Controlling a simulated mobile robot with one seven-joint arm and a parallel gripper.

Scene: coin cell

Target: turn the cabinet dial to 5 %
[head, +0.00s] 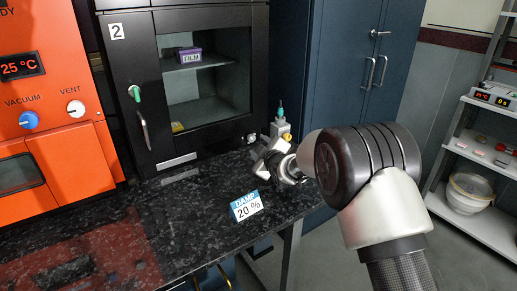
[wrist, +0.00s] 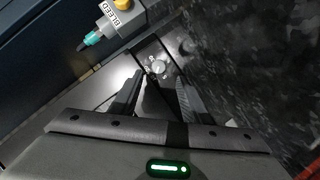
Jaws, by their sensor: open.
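In the wrist view a small round silver dial (wrist: 158,67) with pale marks around it sits on a dark panel. The marks are too small to read. My gripper (wrist: 158,92) is open, its two dark fingers apart, with the dial just beyond and between the fingertips. I cannot tell whether they touch it. In the head view my gripper (head: 263,162) is at the right end of the bench, beside the lower right corner of the black cabinet (head: 130,62) marked 2. I cannot make out the dial clearly there. A sign (head: 246,206) reads DAMP 20 %.
A grey block labelled BLEED (wrist: 122,16), with a yellow knob and teal nozzle, stands close to my gripper. The cabinet door has a handle (head: 144,130) and a green key-like knob (head: 134,93). The orange oven (head: 50,60) is left; the dark speckled bench (head: 150,225) is mostly clear.

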